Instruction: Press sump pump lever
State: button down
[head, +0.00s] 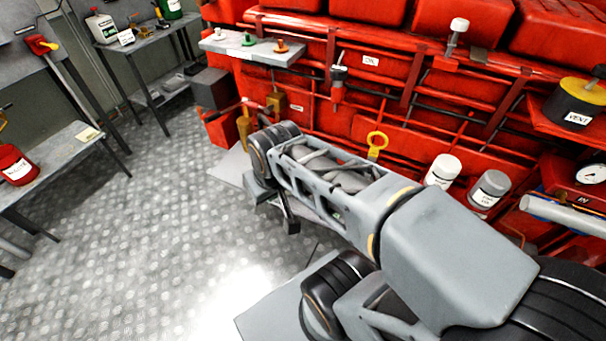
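No part in the head view is readably labelled as the sump pump lever, so I cannot tell for sure which it is. A brass-coloured upright fitting (244,129) stands beside a red box (221,128) at the foot of the red engine, just left of my arm's far joint. A second brass fitting (276,102) sits a little to its right. My arm reaches from the lower right to the upper left and covers part of the floor and engine base. My gripper's fingers cannot be made out; the arm may hide them.
The red engine (375,72) fills the back and right, with a yellow ring handle (377,143), a white filter (443,171) and a grey filter (489,189). A grey shelf (252,50) juts out. A workbench (75,150) stands left. The patterned floor (150,230) between is clear.

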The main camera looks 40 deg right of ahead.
aim_at(211, 119)
jog(key=z, duration=0.65)
jog(key=i, duration=0.65)
jog(key=u, duration=0.15)
jog(key=k, duration=1.3)
jog(key=u, duration=1)
jog(key=i, duration=1.9)
jog(key=z, duration=0.45)
